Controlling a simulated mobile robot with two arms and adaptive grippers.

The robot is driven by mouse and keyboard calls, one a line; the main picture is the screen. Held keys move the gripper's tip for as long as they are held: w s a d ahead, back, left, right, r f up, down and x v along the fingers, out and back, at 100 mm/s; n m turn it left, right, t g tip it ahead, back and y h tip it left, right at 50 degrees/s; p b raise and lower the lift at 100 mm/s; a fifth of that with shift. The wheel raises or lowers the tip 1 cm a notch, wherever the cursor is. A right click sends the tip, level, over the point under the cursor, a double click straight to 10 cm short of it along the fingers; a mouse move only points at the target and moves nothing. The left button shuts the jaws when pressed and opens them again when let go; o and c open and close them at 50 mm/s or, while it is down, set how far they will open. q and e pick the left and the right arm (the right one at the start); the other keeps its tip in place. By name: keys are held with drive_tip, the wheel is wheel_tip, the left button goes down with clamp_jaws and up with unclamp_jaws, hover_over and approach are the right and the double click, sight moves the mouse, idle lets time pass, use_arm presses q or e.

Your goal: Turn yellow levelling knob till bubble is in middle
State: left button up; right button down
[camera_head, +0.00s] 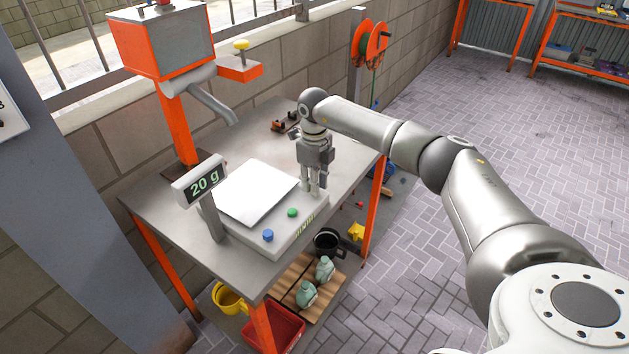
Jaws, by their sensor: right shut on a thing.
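A bench scale (283,235) with a white square pan (257,192) stands on the metal table. Its display (200,181) on a post reads "20 g". A blue button (268,236) and a green button (292,212) are on its front. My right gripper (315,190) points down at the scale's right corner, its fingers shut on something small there. The fingers hide it; from its place it seems to be the yellow levelling knob. I cannot make out the bubble. My left gripper is not in view.
An orange and grey hopper (165,42) with a bent spout (210,100) stands behind the scale. A yellow knob (241,45) tops its orange bracket. A small red and dark item (285,123) lies at the table's back. Bottles and bins fill the lower shelf.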

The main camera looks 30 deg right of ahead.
drive_tip(key=m, duration=0.5)
drive_tip(key=shift+p, duration=0.4)
drive_tip(key=shift+m, duration=0.4)
drive_tip(key=c, duration=1.3)
unclamp_jaws()
drive_tip(key=shift+o, duration=0.2)
drive_tip(key=shift+r, duration=0.1)
wheel_tip(320, 180, up, 12)
